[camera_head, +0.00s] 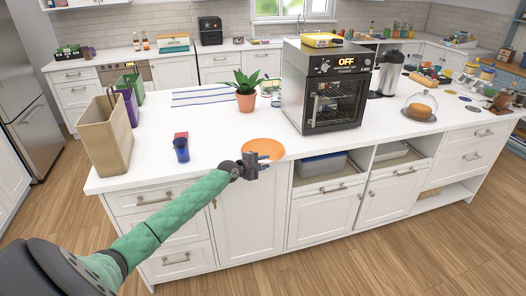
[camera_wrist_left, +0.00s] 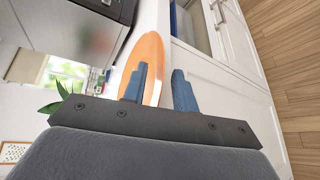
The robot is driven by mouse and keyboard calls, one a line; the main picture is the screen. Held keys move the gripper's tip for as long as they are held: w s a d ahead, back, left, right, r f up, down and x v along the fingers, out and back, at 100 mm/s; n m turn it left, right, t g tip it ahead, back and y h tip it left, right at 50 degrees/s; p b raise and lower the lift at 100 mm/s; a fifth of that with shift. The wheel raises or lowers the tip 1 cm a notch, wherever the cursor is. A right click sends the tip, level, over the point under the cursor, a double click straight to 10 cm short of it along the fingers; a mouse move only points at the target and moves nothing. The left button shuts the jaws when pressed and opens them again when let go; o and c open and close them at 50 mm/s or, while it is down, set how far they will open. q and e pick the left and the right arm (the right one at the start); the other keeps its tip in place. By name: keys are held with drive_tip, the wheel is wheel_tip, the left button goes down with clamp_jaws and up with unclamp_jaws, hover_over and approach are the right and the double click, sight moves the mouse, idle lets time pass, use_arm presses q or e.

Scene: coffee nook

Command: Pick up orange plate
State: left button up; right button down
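The orange plate (camera_head: 263,147) lies flat on the white island counter, close to its front edge. It also shows in the left wrist view (camera_wrist_left: 152,50), seen nearly edge-on. My left gripper (camera_head: 262,159) is at the near rim of the plate, by the counter's front edge. In the left wrist view its two blue fingers (camera_wrist_left: 160,84) are apart. One finger overlaps the plate's face, and the plate's near rim shows between the fingers, with a gap to the other finger. I cannot tell whether the first finger touches it. My right gripper is not in view.
A black oven (camera_head: 325,88) stands right of the plate, a potted plant (camera_head: 246,98) behind it. Cabinet drawers (camera_head: 327,184) lie below the counter edge. The counter left of the plate is mostly clear.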

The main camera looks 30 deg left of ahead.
use_arm(q)
clamp_jaws()
idle(0.5)
